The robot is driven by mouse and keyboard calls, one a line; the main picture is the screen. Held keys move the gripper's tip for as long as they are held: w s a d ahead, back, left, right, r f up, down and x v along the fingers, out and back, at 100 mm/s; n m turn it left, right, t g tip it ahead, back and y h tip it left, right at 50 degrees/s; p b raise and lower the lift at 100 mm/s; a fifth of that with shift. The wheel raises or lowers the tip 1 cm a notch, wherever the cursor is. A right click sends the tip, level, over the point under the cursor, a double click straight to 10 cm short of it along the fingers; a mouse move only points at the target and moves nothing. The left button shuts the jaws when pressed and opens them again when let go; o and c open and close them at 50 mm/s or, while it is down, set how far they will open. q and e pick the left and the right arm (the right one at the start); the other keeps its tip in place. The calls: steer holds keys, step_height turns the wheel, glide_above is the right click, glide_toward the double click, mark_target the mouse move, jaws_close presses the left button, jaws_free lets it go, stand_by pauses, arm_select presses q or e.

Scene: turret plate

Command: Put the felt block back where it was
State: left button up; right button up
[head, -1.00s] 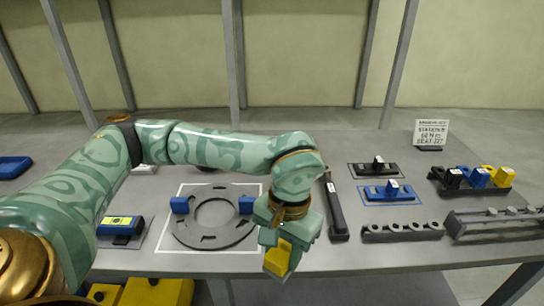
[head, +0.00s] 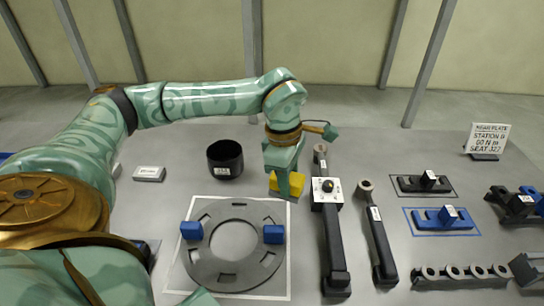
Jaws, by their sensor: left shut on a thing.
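My left gripper (head: 284,182) points down above the table, just beyond the upper right corner of the ring plate. It is shut on a yellow block (head: 293,187), which fits the felt block. The fingers hide part of the block, and I cannot tell whether it touches the table. The grey slotted ring plate (head: 215,271) lies inside a white outline, with a blue block (head: 191,230) on its left and another blue block (head: 273,234) on its right. My right gripper is not in view.
A black cup (head: 225,160) and a small white-topped box (head: 149,174) stand behind the plate. A long black tool with a white dial box (head: 327,191) lies close right of the gripper, beside a black bar tool (head: 380,240). Racks and outlined holders (head: 445,219) fill the right.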

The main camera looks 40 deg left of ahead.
arm_select(q)
steer(key=w+a+f+n+b, duration=0.1)
steer(key=w+a+f+n, duration=0.2)
steer(key=a, duration=0.1)
steer(key=w+a+f+n+b, duration=0.1)
steer(key=w+a+f+n, duration=0.1)
steer(key=w+a+f, duration=0.1)
steer(key=w+a+f+n+b, duration=0.1)
steer(key=w+a+f+n, duration=0.2)
steer(key=a, duration=0.4)
steer(key=shift+w+a+n+t+y, duration=0.2)
steer(key=shift+w+n+t+y, duration=0.15)
steer(key=shift+w, duration=0.55)
steer(key=shift+w+a+f, duration=0.1)
steer(key=shift+f, duration=0.05)
step_height(320, 180, down, 3)
steer(key=shift+a+f+b, duration=0.1)
steer(key=shift+f+b, duration=0.05)
steer(key=shift+b, duration=0.55)
steer(key=o, duration=1)
steer(key=shift+o, duration=0.2)
